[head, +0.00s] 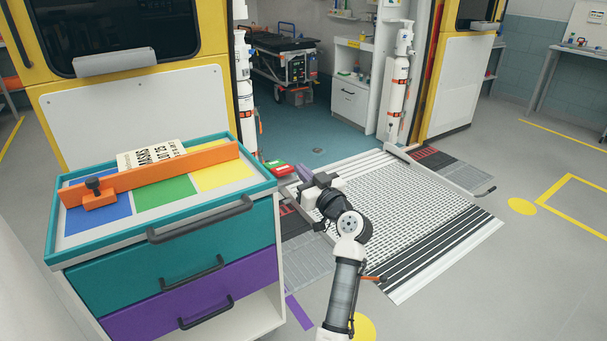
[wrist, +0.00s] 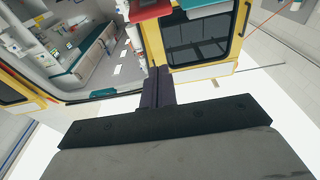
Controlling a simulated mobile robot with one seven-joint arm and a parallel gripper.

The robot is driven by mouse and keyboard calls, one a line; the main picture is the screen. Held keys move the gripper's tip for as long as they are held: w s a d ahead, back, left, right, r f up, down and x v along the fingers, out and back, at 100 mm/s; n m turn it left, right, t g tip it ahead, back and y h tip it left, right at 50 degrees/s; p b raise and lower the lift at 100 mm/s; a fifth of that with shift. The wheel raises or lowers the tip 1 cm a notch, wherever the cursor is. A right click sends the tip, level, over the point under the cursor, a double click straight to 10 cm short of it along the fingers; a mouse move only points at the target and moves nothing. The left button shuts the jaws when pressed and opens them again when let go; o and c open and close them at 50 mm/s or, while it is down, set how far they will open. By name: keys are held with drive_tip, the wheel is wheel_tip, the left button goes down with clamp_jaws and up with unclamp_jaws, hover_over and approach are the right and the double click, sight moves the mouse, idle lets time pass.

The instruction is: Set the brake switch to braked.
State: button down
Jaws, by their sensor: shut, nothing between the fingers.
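A small red and green piece (head: 279,168) juts from the right edge of the teal-topped cart. It looks like the brake switch, but its setting is too small to read. In the wrist view a red part (wrist: 150,9) at the top edge seems to be the same piece. My gripper (head: 303,171) is just right of it in the head view, apart from it as far as I can tell. Its dark purple fingers (wrist: 157,72) are together in the wrist view, with nothing between them.
The cart (head: 165,235) has teal and purple drawers with dark handles. An orange bar (head: 150,174) and a printed card (head: 150,155) lie on its top. The ramp (head: 405,215) lies under and beyond my arm. Open floor is at right.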

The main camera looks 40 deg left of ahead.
drive_tip(key=r+p, duration=0.1)
drive_tip(key=p, duration=0.1)
hover_over(291, 171)
drive_tip(key=s, duration=0.2)
drive_tip(key=shift+w+d+f, duration=0.1)
drive_tip(key=shift+d+f, duration=0.2)
drive_tip(key=shift+f, duration=0.35)
drive_tip(key=shift+d+f, duration=0.25)
drive_tip(key=shift+f, duration=0.35)
drive_tip(key=shift+d+f, duration=0.15)
drive_tip(key=shift+f, duration=0.6)
drive_tip(key=f+b, duration=0.1)
drive_tip(key=b, duration=0.5)
drive_tip(key=shift+d+f+t+y, duration=0.1)
drive_tip(key=shift+f+t+y, duration=0.05)
drive_tip(key=shift+t+y, duration=0.2)
drive_tip(key=y+b, duration=0.1)
drive_tip(key=b, duration=0.5)
drive_tip(key=f+y+b, duration=0.1)
drive_tip(key=b, duration=0.6)
drive_tip(key=f+t+y+b, duration=0.1)
drive_tip(key=b, duration=0.6)
drive_tip(key=shift+s+d+f, duration=0.1)
drive_tip(key=shift+s+d, duration=0.1)
drive_tip(key=shift+d, duration=0.05)
drive_tip(key=y+b, duration=0.1)
drive_tip(key=b, duration=0.2)
drive_tip(key=shift+b, duration=0.3)
drive_tip(key=shift+r+t, duration=0.2)
drive_tip(key=shift+t, duration=0.05)
